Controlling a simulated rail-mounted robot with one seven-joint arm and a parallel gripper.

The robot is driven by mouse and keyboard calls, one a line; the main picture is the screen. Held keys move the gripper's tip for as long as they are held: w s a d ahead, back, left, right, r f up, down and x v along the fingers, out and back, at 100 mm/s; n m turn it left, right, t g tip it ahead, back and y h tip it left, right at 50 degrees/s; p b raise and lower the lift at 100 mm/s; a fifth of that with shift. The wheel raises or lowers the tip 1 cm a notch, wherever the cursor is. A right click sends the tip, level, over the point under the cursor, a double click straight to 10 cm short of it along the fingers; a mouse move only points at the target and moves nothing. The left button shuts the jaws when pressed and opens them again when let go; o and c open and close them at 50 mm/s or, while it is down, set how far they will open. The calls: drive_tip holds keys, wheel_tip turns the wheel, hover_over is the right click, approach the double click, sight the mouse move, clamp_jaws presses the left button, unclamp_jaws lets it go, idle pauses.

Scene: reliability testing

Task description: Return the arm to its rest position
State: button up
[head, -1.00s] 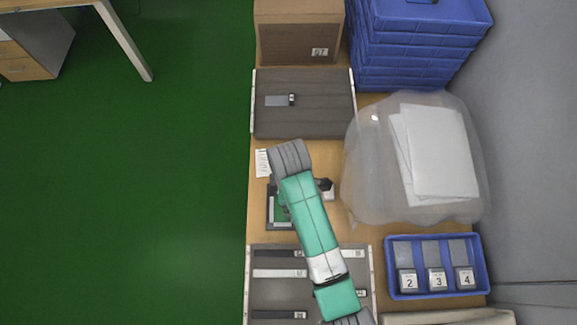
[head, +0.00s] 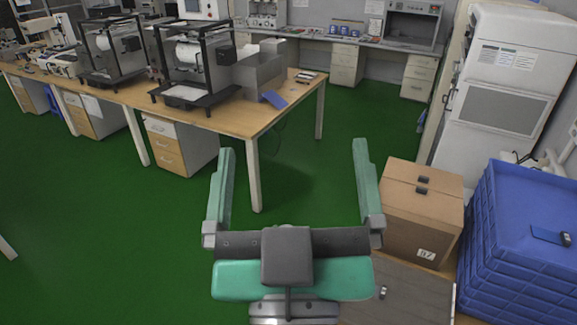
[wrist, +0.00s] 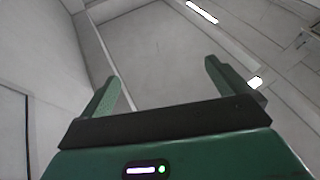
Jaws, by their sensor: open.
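My gripper (head: 292,190) shows large in the lower middle of the head view, raised in front of the camera. Its two green fingers stand wide apart, with nothing between them. In the wrist view my gripper (wrist: 165,90) is also open and empty, with the ceiling and its lights behind it. The rest of my arm below the gripper is mostly hidden in the head view.
A cardboard box (head: 420,210) and stacked blue crates (head: 525,235) stand at the lower right. A grey board (head: 400,290) lies in front of the box. Workbenches (head: 285,105) with machines stand behind. Green floor (head: 80,200) is clear on the left.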

drive_tip(key=s+r+m+t, duration=0.1)
drive_tip(key=s+r+t, duration=0.1)
drive_tip(key=s+r, duration=0.2)
drive_tip(key=shift+s+a+m, duration=0.15)
drive_tip(key=shift+s+m, duration=0.05)
drive_tip(key=shift+m, duration=0.1)
drive_tip(key=shift+r, duration=0.2)
